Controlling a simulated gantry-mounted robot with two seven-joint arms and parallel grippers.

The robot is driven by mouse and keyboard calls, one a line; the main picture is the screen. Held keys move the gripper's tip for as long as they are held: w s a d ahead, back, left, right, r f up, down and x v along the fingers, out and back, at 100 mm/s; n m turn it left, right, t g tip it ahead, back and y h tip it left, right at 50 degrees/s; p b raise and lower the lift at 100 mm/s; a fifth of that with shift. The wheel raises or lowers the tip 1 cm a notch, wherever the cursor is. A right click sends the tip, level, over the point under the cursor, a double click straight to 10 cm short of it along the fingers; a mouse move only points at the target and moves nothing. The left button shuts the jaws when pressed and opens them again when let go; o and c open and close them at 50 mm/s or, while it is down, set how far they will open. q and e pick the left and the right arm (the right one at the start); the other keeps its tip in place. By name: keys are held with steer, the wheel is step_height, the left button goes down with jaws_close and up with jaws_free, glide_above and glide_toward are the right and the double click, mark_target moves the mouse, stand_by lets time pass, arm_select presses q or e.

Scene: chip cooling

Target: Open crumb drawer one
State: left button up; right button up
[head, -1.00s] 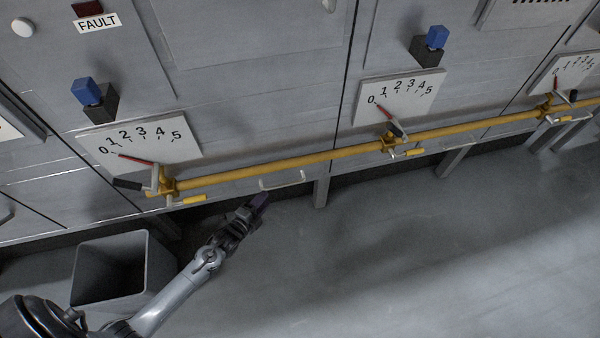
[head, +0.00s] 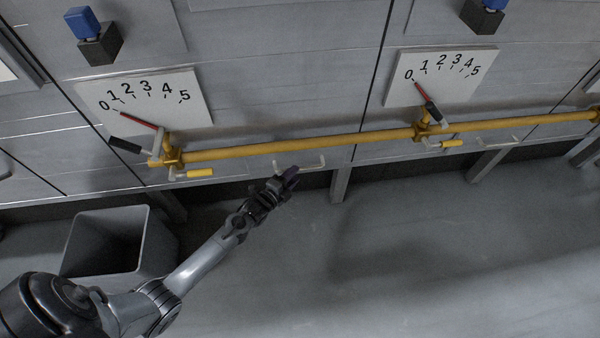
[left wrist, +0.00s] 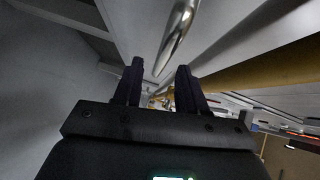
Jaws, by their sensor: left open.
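A drawer with a pale bar handle (head: 308,165) sits low on the machine front, under the yellow pipe. No number shows on it, so I cannot tell whether it is drawer one. It looks closed. My left gripper (head: 288,178) is just below and in front of the handle's left end, partly covering it. In the left wrist view the left gripper (left wrist: 158,85) has its two dark fingers apart with nothing between them. The metal handle (left wrist: 177,35) shows above the fingertips there, not gripped. My right gripper is not in view.
A yellow pipe (head: 330,143) with valve levers runs along the front above the handle. A grey open bin (head: 150,245) stands at the left. Machine legs (head: 340,183) reach the floor. A second handle (head: 498,143) is at the right. The grey floor in front is clear.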

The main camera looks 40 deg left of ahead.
arm_select(q)
steer(key=w, duration=0.1)
steer(key=w+b, duration=0.1)
steer(key=w, duration=0.2)
steer(key=shift+a+f, duration=0.15)
steer(key=shift+f, duration=0.1)
steer(key=shift+w+b, duration=0.3)
steer(key=shift+b, duration=0.1)
steer(key=shift+c, duration=0.3)
jaws_close()
